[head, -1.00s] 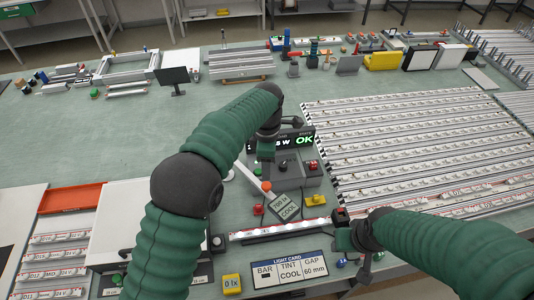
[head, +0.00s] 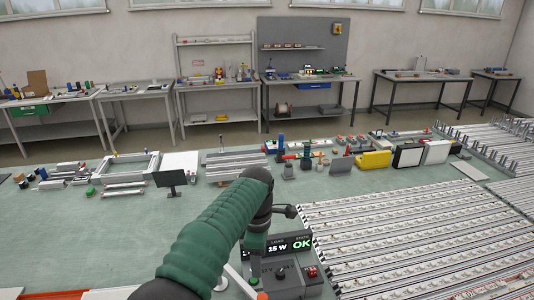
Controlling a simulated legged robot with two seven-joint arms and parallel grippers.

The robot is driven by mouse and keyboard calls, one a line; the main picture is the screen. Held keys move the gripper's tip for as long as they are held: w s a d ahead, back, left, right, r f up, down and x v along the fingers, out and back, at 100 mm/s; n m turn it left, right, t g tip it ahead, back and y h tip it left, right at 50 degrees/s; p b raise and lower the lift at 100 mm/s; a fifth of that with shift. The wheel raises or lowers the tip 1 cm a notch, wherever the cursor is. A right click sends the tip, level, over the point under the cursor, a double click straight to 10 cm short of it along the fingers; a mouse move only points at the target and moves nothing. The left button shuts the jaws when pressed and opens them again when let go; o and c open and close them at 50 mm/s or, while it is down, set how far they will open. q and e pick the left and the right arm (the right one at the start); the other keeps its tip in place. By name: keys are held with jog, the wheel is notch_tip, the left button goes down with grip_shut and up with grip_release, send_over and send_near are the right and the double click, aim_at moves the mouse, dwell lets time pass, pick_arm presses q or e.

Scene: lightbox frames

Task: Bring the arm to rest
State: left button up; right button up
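My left arm, in a green sleeve, rises from the bottom of the head view. Its dark wrist bends down, and my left gripper (head: 257,234) hangs just at the left part of a black readout (head: 290,244) showing "15 W" and "OK". The fingers are hard to make out against the dark parts, so I cannot tell whether they are open or hold anything. My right arm and gripper are out of view. A grey control box (head: 285,280) with a black knob and a red button stands in front of the readout.
Rows of white light strips (head: 410,235) fill the right of the green table (head: 120,230). A small black screen (head: 171,180), metal frames (head: 127,170) and a yellow case (head: 374,160) stand along its back. The left middle of the table is clear. Workbenches (head: 305,80) line the wall.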

pick_arm(q)
jog(key=s+a+f+m+t+b, duration=0.1)
jog(key=s+a+f+m+b, duration=0.3)
jog(key=s+a+f+m, duration=0.4)
jog(key=s+a+f+m+t+b, duration=0.1)
jog(key=s+a+f+m+b, duration=0.3)
jog(key=s+a+f+m, duration=0.4)
jog(key=s+a+f, duration=0.1)
jog(key=s+f, duration=0.3)
jog(key=s, duration=0.3)
jog(key=shift+a+f+m, duration=0.15)
jog(key=shift+f+m, duration=0.05)
jog(key=shift+m, duration=0.2)
dwell(3.6)
